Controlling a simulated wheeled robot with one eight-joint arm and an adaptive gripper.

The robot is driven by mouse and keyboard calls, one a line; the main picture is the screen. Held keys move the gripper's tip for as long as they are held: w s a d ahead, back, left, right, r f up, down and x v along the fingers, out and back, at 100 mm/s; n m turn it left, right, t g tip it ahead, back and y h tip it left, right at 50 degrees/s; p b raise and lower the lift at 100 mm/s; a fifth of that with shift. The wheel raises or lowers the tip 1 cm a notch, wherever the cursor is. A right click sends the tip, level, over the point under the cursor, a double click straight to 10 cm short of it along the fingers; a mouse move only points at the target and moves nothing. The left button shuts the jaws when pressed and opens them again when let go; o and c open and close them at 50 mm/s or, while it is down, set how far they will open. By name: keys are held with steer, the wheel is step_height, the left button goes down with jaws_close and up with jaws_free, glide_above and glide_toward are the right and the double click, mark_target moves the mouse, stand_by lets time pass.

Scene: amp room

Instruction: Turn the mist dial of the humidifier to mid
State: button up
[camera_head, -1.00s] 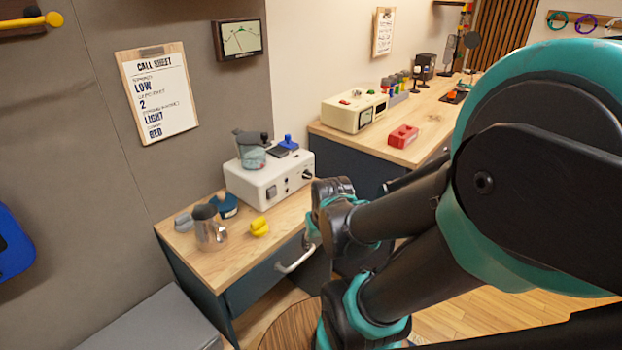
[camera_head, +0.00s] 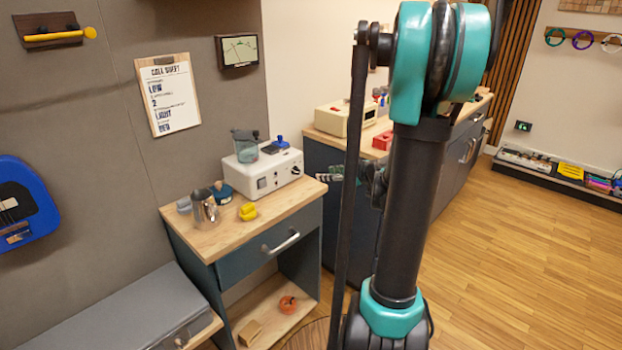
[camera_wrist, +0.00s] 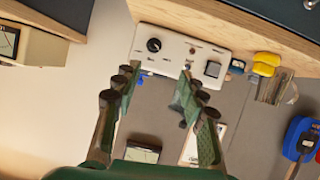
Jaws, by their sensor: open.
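The humidifier (camera_head: 262,180) is a white box with a clear tank (camera_head: 245,147) on top, on the small wooden-topped cabinet. Its black round dial (camera_head: 295,170) is at the right end of the front. In the wrist view the humidifier (camera_wrist: 180,58) is upside down, with the dial (camera_wrist: 153,45) at left and a grey switch (camera_wrist: 212,69) at right. I cannot read the dial's setting. My gripper (camera_wrist: 158,76) is open and empty, its fingers spread in front of the box. In the head view my gripper (camera_head: 328,174) is right of the humidifier, partly hidden by my arm.
The cabinet has a drawer handle (camera_head: 281,241). A cream device (camera_head: 345,118) and a red box (camera_head: 382,141) sit on the counter behind. Open floor lies at right.

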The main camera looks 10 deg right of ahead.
glide_toward(298, 171)
steer(key=x, duration=0.8)
steer(key=shift+w+f, duration=0.2)
steer(key=shift+f, duration=0.1)
steer(key=shift+c, duration=0.4)
jaws_close()
